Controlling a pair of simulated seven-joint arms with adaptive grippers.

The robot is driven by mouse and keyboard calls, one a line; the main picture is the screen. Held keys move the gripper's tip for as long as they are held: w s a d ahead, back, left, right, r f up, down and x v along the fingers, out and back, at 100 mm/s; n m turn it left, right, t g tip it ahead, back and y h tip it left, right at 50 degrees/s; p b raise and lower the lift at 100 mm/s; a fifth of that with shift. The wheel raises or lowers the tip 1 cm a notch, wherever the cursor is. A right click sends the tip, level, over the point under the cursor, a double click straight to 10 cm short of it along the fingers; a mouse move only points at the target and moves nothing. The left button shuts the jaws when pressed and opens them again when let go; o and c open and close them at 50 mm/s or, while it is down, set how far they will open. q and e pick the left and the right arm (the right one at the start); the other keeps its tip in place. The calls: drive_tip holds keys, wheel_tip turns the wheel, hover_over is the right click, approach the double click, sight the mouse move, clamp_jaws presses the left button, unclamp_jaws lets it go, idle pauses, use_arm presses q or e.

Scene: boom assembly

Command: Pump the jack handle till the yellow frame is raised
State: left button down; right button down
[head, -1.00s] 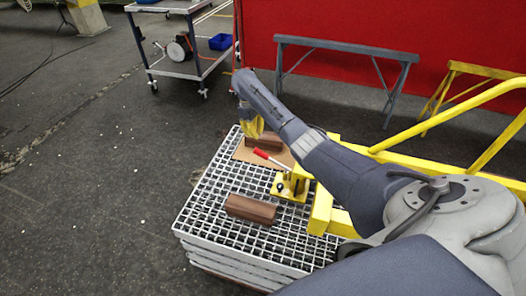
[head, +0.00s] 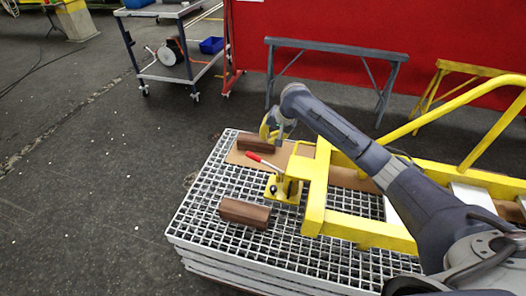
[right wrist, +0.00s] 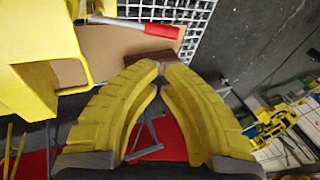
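The jack (head: 283,190) is a small yellow unit on the grating, beside the end of the yellow frame (head: 368,230). Its jack handle (head: 262,161) has a red grip and slants up to the left; in the right wrist view the red grip (right wrist: 161,30) and its silver rod show at the top. My right gripper (head: 268,134) is behind the handle, near the far brown block, apart from the red grip. In the right wrist view its yellow fingers (right wrist: 160,67) meet or nearly meet at the tips, with nothing seen held. My left gripper is not in view.
A brown block (head: 245,212) lies on the grating platform (head: 200,222), and another (head: 259,144) lies on a brown board. A grey trestle (head: 335,50) and a red wall stand behind. A cart (head: 172,65) stands at the back left. The left floor is clear.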

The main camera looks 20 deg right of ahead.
drive_tip(key=shift+w+a+r+m, duration=0.1)
drive_tip(key=shift+a+m, duration=0.1)
drive_tip(key=shift+m, duration=0.3)
approach(264, 162)
drive_tip(key=w+a+f, duration=0.1)
drive_tip(key=w, duration=0.1)
drive_tip(key=w+a+f, duration=0.1)
drive_tip(key=w+a, duration=0.1)
drive_tip(key=w+a+f, duration=0.2)
drive_tip(key=w, duration=0.1)
idle(0.3)
drive_tip(key=shift+d+f, duration=0.1)
idle(0.3)
